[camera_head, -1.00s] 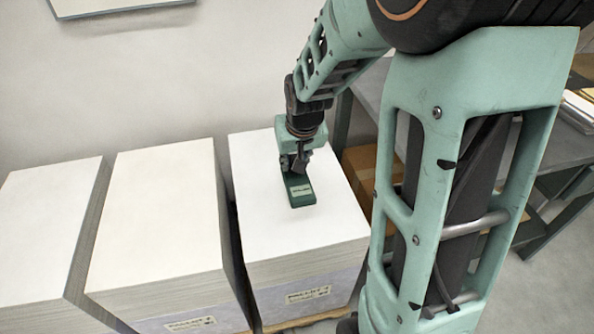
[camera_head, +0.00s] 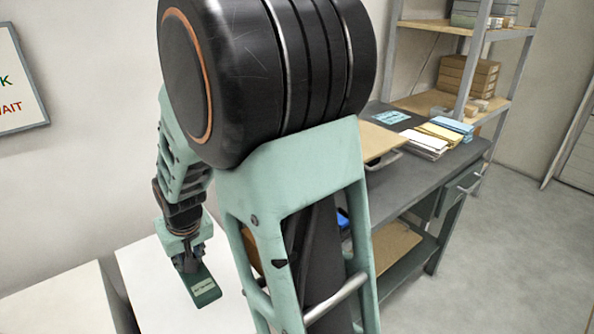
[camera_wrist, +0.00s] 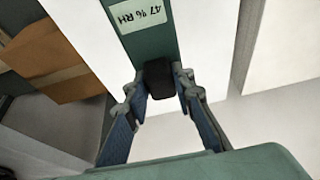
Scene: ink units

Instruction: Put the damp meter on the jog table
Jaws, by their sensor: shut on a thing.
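The damp meter (camera_head: 207,294) is a green slab with a pale label. In the wrist view the meter (camera_wrist: 143,45) reads "47 % RH". My gripper (camera_head: 190,265) is shut on its black end; the wrist view shows my gripper's fingers (camera_wrist: 160,85) on both sides of that end. The meter is over a white paper stack (camera_head: 150,280); I cannot tell whether it touches the top. A grey bench (camera_head: 425,172) stands to the right, partly hidden by my arm. It may be the jog table, but no label confirms this.
The bench carries a tan board (camera_head: 372,142), white sheets (camera_head: 415,146), yellow sheets (camera_head: 441,133) and blue sheets (camera_head: 455,127). A shelf rack (camera_head: 480,75) with boxes stands behind. Another paper stack (camera_head: 60,300) is at left. The floor at right is clear.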

